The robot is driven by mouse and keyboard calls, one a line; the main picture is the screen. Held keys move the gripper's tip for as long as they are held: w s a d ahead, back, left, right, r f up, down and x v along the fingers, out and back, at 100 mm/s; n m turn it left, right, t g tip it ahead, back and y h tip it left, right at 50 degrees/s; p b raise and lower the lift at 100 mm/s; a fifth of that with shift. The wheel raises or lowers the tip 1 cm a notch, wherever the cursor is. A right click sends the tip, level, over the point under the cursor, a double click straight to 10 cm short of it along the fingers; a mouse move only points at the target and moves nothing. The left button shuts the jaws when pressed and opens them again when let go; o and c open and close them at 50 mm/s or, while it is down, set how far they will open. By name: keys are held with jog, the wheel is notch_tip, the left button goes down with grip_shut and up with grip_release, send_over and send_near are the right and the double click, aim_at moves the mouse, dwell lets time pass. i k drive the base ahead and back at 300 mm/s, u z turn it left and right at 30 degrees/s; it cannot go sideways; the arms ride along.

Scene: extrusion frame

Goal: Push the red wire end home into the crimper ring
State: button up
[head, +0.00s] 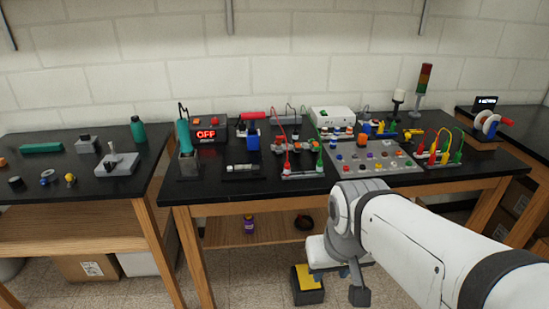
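A thin red wire (273,128) arches at the middle of the black bench, from near a red-handled tool (252,116) down to a red plug in a small rack (302,174). More red wire arches over a plug board (438,158) at the right. Which red wire end the task means, and which thing is the crimper ring, I cannot tell at this size. My gripper (342,271) is low in front of the bench, below the top and well apart from the wires. My wrist partly hides it, and its fingers do not show clearly.
A grey panel with coloured buttons (372,157) lies right of centre. A soldering station (208,133) reading OFF stands at the left of the bench. A side bench (60,190) is at the left, another table (515,150) at the right. A black-and-yellow block (307,284) shows below.

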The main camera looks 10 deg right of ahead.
aim_at(287, 169)
jog(key=k, duration=0.35)
jog(key=z, duration=0.1)
jog(key=i, duration=1.55)
jog(key=u, duration=0.55)
jog(key=k, duration=0.95)
jog(key=u, duration=0.2)
jog(key=i, duration=0.95)
jog(key=z, duration=0.1)
